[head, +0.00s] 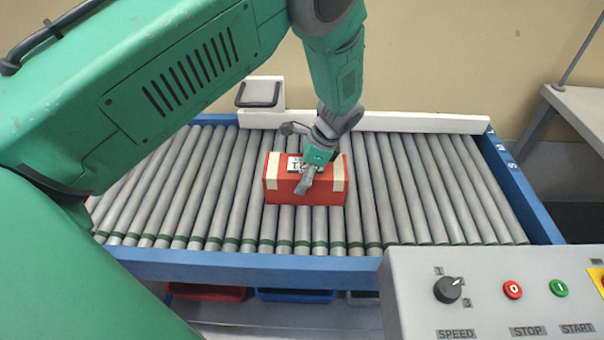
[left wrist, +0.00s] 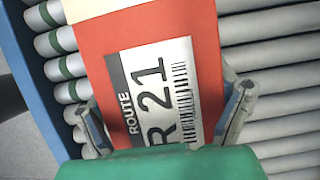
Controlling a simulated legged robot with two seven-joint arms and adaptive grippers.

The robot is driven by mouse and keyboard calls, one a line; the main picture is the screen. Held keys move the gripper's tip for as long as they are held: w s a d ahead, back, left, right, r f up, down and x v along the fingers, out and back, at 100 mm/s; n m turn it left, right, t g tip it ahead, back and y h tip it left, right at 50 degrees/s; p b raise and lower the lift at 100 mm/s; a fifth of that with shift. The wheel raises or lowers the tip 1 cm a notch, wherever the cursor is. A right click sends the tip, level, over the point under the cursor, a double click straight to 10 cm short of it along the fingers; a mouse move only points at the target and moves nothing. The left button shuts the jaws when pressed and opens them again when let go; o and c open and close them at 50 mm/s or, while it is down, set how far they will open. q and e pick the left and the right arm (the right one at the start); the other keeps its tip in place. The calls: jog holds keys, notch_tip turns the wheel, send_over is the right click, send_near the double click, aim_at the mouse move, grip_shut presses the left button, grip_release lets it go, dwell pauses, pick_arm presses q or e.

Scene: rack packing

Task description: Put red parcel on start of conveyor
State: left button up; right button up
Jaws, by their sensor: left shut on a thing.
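The red parcel (head: 283,188) sits on or just above the grey rollers of the conveyor (head: 420,200), near the middle of its visible length. It has cream tape strips and a white route label; I cannot tell whether it touches the rollers. My left gripper (head: 308,185) comes down over it from above and is shut on it. In the left wrist view the parcel (left wrist: 95,15) lies between the two fingers (left wrist: 165,115), with its label reading "ROUTE" and "R 21". The parcel's far side is partly hidden by the gripper. My right gripper is not in view.
A blue rail (head: 250,268) runs along the conveyor's near side, and a white rail (head: 420,122) along its back. A control panel (head: 480,290) with a speed knob and buttons stands at the front right. Rollers either side of the parcel are clear. Bins (head: 295,296) sit below.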

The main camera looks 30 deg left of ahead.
pick_arm(q)
jog(key=o, duration=1.6)
jog(key=shift+c, duration=0.2)
jog(key=shift+w+d+r, duration=0.1)
jog(key=shift+r, duration=0.25)
jog(key=v, duration=1.1)
jog(key=shift+d+r+p, duration=0.1)
jog(key=shift+r+p, duration=0.05)
jog(key=shift+p, duration=0.15)
